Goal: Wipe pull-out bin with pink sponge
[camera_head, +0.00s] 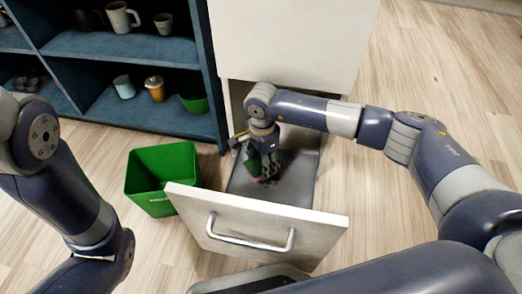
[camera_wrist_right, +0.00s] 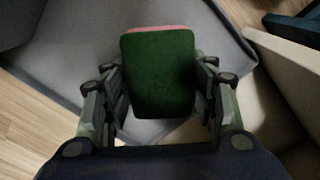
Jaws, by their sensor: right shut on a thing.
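The pull-out bin (camera_head: 304,186) is open, its white front with a bar handle facing me and its grey inside showing. My right gripper (camera_head: 266,172) is inside it, pointing down near the floor of the bin. The gripper is shut on the pink sponge (camera_wrist_right: 158,75), whose green face fills the middle of the right wrist view, with a pink edge at the top. In the head view the sponge (camera_head: 252,166) is mostly hidden by the fingers. I cannot tell whether it touches the floor of the bin. My left arm shows at the left, but its gripper is out of view.
A green bin (camera_head: 150,203) stands on the wood floor just left of the pull-out bin. Blue shelves (camera_head: 130,47) with mugs and cups stand behind it. The white cabinet (camera_head: 290,45) rises above the pull-out bin. The floor at right is clear.

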